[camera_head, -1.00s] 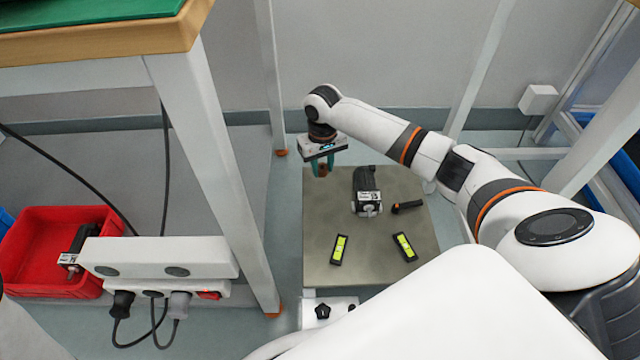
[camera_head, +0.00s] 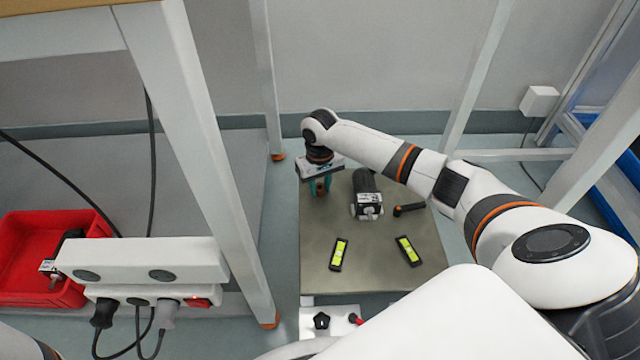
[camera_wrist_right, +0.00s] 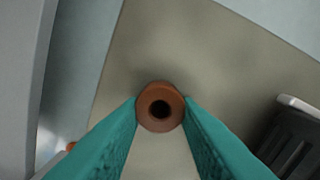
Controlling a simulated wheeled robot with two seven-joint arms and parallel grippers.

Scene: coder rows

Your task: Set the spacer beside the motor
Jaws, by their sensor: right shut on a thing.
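The spacer (camera_wrist_right: 147,94) is a small copper-brown ring with a dark hole, held between the teal fingers of my right gripper (camera_wrist_right: 160,112) in the right wrist view. In the head view my right gripper (camera_head: 321,186) is over the far left part of the grey-brown plate (camera_head: 325,225); the spacer is barely visible there. The motor (camera_head: 366,188), dark with a light end, lies on the plate to the right of the gripper. Its dark body also shows at the right in the wrist view (camera_wrist_right: 292,140). Whether the spacer touches the plate is unclear. My left gripper is not visible.
Two levels with yellow-green faces (camera_head: 340,253) (camera_head: 409,250) and a small black handle-like part (camera_head: 409,209) lie on the plate. A red bin (camera_head: 30,295) holding a dark part stands at the left. A white table leg (camera_head: 205,150) rises left of the plate.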

